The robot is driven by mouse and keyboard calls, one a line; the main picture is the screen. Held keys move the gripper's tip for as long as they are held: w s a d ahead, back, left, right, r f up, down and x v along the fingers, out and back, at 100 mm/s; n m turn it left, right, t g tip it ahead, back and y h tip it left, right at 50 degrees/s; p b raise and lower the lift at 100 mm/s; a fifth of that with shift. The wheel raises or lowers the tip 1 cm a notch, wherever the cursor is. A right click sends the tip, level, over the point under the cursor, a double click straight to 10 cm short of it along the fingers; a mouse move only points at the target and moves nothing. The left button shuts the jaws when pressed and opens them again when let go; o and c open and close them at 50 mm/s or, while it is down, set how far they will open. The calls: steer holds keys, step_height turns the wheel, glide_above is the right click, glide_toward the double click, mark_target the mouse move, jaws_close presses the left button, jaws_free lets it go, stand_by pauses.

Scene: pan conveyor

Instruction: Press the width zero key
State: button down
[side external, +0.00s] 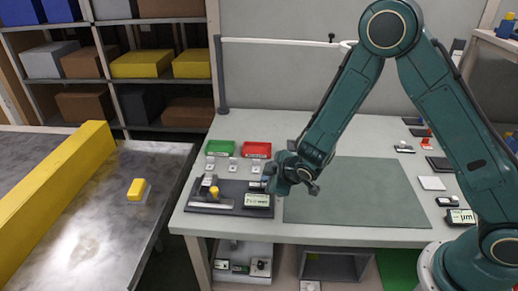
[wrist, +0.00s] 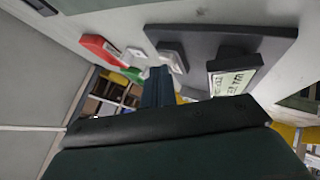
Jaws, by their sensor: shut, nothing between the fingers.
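A measuring device on a dark base plate (side external: 222,209) stands at the left of the bench, with a small yellow part (side external: 213,191) on it. A pale readout (side external: 257,200) with dark digits is at the plate's right front; it also shows tilted in the wrist view (wrist: 236,72). I cannot make out the width zero key. My gripper (side external: 266,183) is beside the device, just behind the readout in the side view. Its narrow shut fingers (wrist: 157,84) show in the wrist view and hold nothing. I cannot tell whether they touch anything.
A green bin (side external: 220,148) and a red bin (side external: 257,150) stand behind the device, with small pale blocks before them. A grey-green mat (side external: 350,200) lies clear to the right.

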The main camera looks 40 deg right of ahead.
steer(key=shift+r, duration=0.9)
steer(key=shift+r, duration=2.5)
